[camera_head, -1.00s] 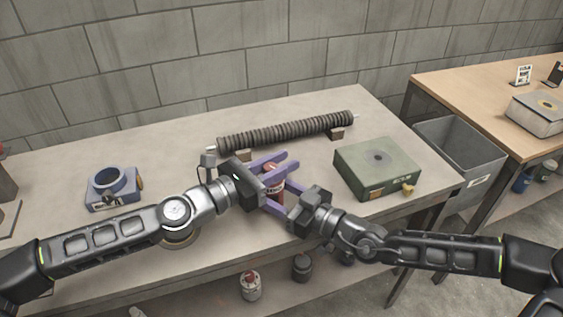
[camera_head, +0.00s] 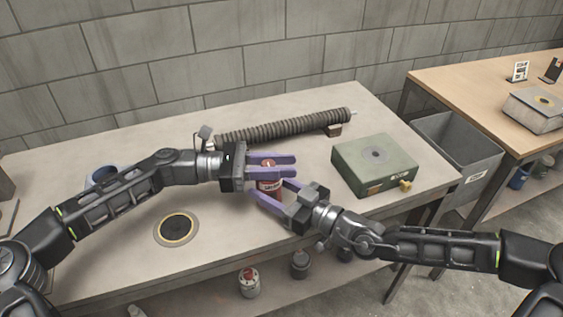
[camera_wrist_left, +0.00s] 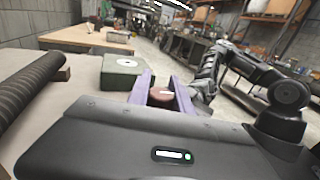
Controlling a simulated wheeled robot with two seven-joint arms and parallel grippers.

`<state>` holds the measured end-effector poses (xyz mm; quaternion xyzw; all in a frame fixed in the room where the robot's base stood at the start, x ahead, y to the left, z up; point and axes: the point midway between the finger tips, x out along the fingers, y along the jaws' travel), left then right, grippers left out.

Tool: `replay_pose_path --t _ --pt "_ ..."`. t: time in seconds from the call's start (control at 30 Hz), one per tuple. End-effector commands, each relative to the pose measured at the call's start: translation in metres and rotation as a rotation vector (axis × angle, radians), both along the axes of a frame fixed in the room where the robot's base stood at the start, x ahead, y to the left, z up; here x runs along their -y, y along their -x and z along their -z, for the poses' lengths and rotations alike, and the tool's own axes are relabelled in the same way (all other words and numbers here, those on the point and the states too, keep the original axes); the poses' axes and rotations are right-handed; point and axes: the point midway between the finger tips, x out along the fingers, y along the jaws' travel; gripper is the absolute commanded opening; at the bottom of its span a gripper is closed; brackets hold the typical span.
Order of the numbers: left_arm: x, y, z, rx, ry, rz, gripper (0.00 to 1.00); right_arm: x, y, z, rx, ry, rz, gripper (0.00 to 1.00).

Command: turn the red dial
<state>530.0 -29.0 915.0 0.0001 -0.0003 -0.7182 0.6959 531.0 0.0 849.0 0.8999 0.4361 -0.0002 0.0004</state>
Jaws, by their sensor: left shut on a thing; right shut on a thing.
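The red dial (camera_head: 268,163) is the round red top of a small red canister (camera_head: 270,184) with a pale label, upright near the middle of the grey bench. The dial's red top with a white mark also shows in the left wrist view (camera_wrist_left: 160,94), between the purple fingers. My left gripper (camera_head: 288,167) reaches in from the left, its fingers level and shut on the dial. My right gripper (camera_head: 267,188) comes in from the front right, lower down, shut around the canister's body. The fingers hide parts of the canister.
A ribbed dark tube (camera_head: 285,128) lies behind on small blocks (camera_head: 334,131). A green box (camera_head: 374,163) stands to the right. A black disc with a tan ring (camera_head: 176,228) lies at the front left. A grey bin (camera_head: 458,145) is beyond the right edge.

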Motion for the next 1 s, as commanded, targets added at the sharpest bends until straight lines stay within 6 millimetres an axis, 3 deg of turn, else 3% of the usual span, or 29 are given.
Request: replay_pose_path --t 0.5,1.0 --pt "-0.002 0.01 0.0 0.005 0.004 0.359 0.0 -0.002 0.001 -0.001 0.002 -0.001 -0.004 0.04" --pt "-0.004 0.011 0.002 0.001 -0.003 0.407 0.0 -0.001 0.001 0.0 0.001 0.0 -0.004 0.04"
